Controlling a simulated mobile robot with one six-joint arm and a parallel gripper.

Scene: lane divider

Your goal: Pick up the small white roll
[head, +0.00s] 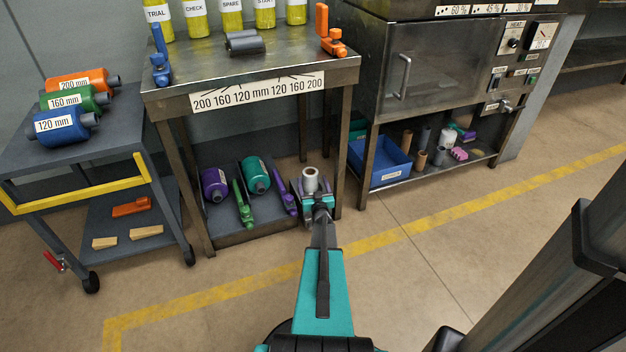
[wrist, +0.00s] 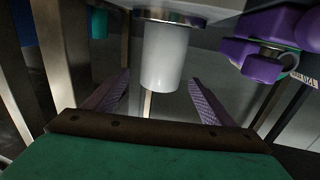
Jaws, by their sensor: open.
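The small white roll (head: 310,181) stands at the right end of the lower shelf under the steel table in the head view. In the wrist view the white roll (wrist: 165,58) is in the middle, its end against a round metallic disc (wrist: 172,17). My gripper (head: 312,190) reaches in at the roll from the front. Its two fingers (wrist: 160,78) are apart, one to each side of the roll, with gaps showing on both sides. How deep the roll lies between the fingers is hard to tell.
On the shelf left of the roll are a purple part (head: 285,197), a teal roller (head: 255,174), a green part (head: 243,205) and a purple roller (head: 214,184). A table leg (head: 339,170) stands close on the right. A blue bin (head: 385,165) is beyond it.

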